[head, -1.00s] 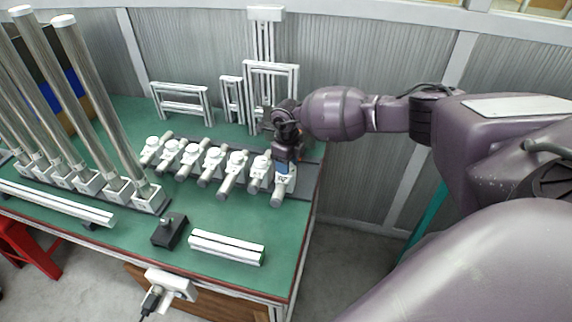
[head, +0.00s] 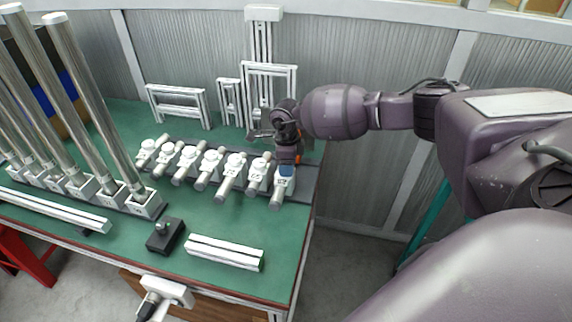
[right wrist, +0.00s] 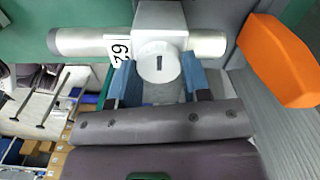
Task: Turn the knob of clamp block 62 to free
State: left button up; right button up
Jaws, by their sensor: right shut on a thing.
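Clamp block 62 (head: 279,190) is the rightmost of a row of clamp blocks, each with a grey rod through it. In the right wrist view its white label (right wrist: 119,49) reads 62, and its round white knob (right wrist: 158,63) has a dark slot running along the picture's height. My right gripper (head: 287,168) is over this block, reaching in from the right. In the right wrist view its blue fingers (right wrist: 158,78) stand on either side of the knob and are shut on it. In the head view my gripper hides the knob. My left gripper is not in view.
The other clamp blocks (head: 235,165) stand close on the left. Tall metal tubes (head: 88,108) rise from bases further left. A black block with a knob (head: 165,236) and a white bar (head: 224,252) lie in front. An orange block (right wrist: 280,60) is close beside the gripper.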

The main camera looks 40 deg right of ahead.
jog(key=o, duration=0.9)
jog(key=shift+r, duration=0.15)
notch_tip(320, 180, up, 11)
jog(key=shift+f+p, duration=0.2)
jog(key=shift+p, duration=0.25)
